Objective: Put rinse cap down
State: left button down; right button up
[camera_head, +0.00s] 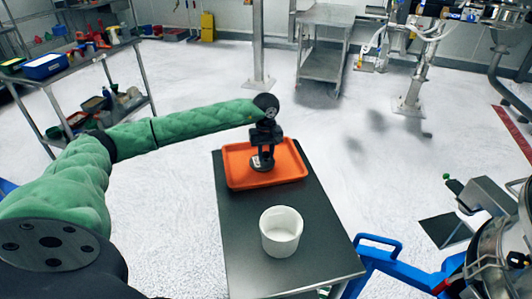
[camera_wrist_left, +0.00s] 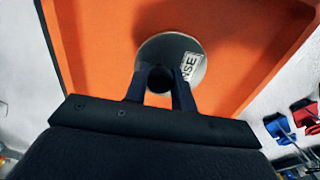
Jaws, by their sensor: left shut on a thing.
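The rinse cap (camera_head: 262,163) is a dark grey disc with a knob. In the left wrist view the disc (camera_wrist_left: 165,48) carries a white label with part of its lettering showing. My left gripper (camera_head: 264,149) points down over the orange tray (camera_head: 240,180) and is shut on the cap's knob; its fingers also show in the left wrist view (camera_wrist_left: 160,88). The cap is within the tray's outline, and I cannot tell whether it touches the tray floor. My right gripper is not in view.
The tray lies on the far part of a dark table (camera_head: 238,240). A white tub (camera_head: 281,232) stands nearer on the same table. A blue frame (camera_head: 385,265) is at the table's right. A cluttered shelf (camera_head: 130,80) is far left.

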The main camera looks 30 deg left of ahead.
pick_arm(q)
jog(key=shift+f, duration=0.25)
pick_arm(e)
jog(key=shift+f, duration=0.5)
pick_arm(q)
jog(key=shift+f, duration=0.1)
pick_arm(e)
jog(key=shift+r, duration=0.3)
pick_arm(q)
jog(key=c, duration=1.2)
grip_release()
jog(key=shift+o, duration=0.2)
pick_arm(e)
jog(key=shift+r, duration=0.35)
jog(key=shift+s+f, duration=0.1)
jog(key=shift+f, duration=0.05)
